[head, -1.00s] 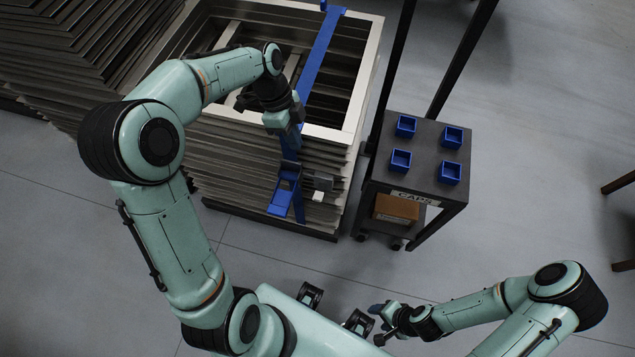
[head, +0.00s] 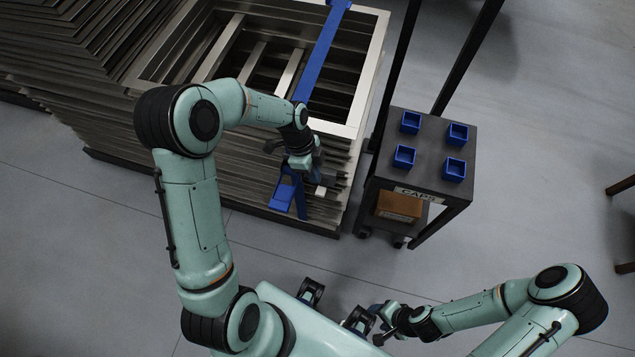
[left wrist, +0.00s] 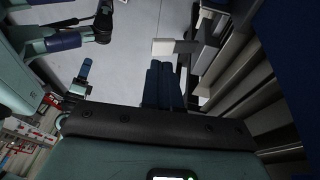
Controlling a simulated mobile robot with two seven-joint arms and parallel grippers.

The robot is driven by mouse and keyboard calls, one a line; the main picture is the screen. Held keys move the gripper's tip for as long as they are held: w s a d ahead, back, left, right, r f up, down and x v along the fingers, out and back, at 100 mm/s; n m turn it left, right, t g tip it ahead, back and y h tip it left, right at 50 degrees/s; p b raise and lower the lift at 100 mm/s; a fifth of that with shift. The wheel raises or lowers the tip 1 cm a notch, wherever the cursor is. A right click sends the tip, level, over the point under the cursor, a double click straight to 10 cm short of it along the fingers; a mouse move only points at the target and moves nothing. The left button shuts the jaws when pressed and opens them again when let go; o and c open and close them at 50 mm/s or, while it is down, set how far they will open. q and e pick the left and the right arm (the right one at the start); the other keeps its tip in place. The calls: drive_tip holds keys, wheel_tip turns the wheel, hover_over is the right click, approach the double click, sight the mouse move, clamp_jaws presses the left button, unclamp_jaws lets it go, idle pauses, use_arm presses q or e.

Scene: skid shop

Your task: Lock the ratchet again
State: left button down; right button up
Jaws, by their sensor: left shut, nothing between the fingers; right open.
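A blue strap (head: 322,55) runs over the stack of metal frames (head: 365,80) and down its front side. The blue ratchet (head: 284,190) hangs on that front side, its handle standing out to the lower left; its upper part is hidden by my left wrist. My left gripper (head: 314,174) is shut and empty, just above and right of the ratchet; I cannot tell whether they touch. Its dark blue fingers (left wrist: 162,85) lie together in the left wrist view, near a small white block on a grey bar (left wrist: 163,47). My right gripper (head: 380,325) is open and empty, low near my base.
A dark cart (head: 432,165) labelled CAPS stands right of the stack, with several blue square caps (head: 404,156) on top and a brown box (head: 399,206) below. A narrow floor gap separates cart and stack. The grey floor (head: 545,190) to the right is largely clear.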

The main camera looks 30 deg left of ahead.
sight(321, 192)
use_arm(q)
drive_tip(key=shift+x, duration=2.25)
use_arm(e)
drive_tip(key=shift+f, duration=0.1)
